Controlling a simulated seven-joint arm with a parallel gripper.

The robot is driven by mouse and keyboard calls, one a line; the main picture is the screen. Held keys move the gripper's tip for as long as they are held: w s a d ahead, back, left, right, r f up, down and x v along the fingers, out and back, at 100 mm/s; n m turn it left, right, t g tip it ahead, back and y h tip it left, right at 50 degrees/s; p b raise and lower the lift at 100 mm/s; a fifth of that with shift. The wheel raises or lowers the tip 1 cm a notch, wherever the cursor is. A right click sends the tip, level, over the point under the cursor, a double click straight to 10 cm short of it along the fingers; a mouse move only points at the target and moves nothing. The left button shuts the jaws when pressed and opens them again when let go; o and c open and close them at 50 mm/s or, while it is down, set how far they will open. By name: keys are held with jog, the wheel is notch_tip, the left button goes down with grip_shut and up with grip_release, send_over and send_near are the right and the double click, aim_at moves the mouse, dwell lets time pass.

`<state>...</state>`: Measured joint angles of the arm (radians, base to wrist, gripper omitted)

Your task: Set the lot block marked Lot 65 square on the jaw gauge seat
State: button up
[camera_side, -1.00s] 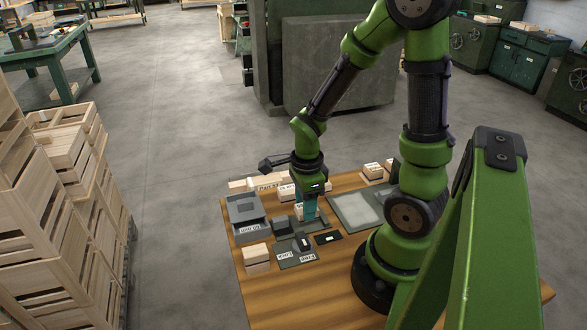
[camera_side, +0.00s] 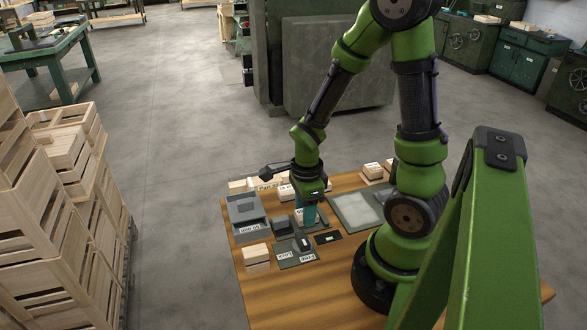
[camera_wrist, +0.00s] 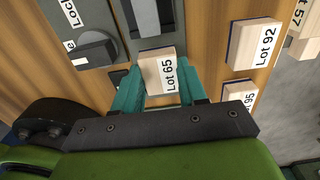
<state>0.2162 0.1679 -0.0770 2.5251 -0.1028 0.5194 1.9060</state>
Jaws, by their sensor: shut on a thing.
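The pale wooden block marked Lot 65 (camera_wrist: 158,70) is between the teal fingers of my gripper (camera_wrist: 160,88) in the wrist view. The gripper is shut on it, and the label faces the wrist camera. A grey fixture with a slotted channel (camera_wrist: 152,18), which looks like the jaw gauge, lies just beyond the block's far edge. I cannot tell whether block and fixture touch, and the seat is not clearly visible. In the side view my gripper (camera_side: 308,214) points down over the table beside low grey fixtures, and it mostly hides the block.
Blocks marked Lot 92 (camera_wrist: 253,42) and Lot 95 (camera_wrist: 239,93) lie right of the gripper. A dark round knob on a grey plate (camera_wrist: 94,50) is at its left. On the table (camera_side: 255,290), a grey tray-like fixture (camera_side: 246,212) and a labelled plate (camera_side: 297,254) stand close by.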

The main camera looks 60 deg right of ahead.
jog(key=o, duration=1.1)
jog(key=shift+r, duration=3.5)
jog(key=n, duration=0.3)
jog(key=shift+a+n, duration=0.2)
jog(key=shift+n, duration=0.1)
jog(key=a+r+n+t+y, duration=0.1)
jog(key=a+r+n+t, duration=0.2)
jog(key=a+r+n, duration=0.2)
jog(key=a+r+n+t+y, duration=0.1)
jog(key=a+r+n+t, duration=0.3)
jog(key=r+n, duration=0.6)
jog(key=n, duration=0.4)
jog(key=shift+w+a+r, duration=0.25)
jog(key=shift+w+a, duration=0.1)
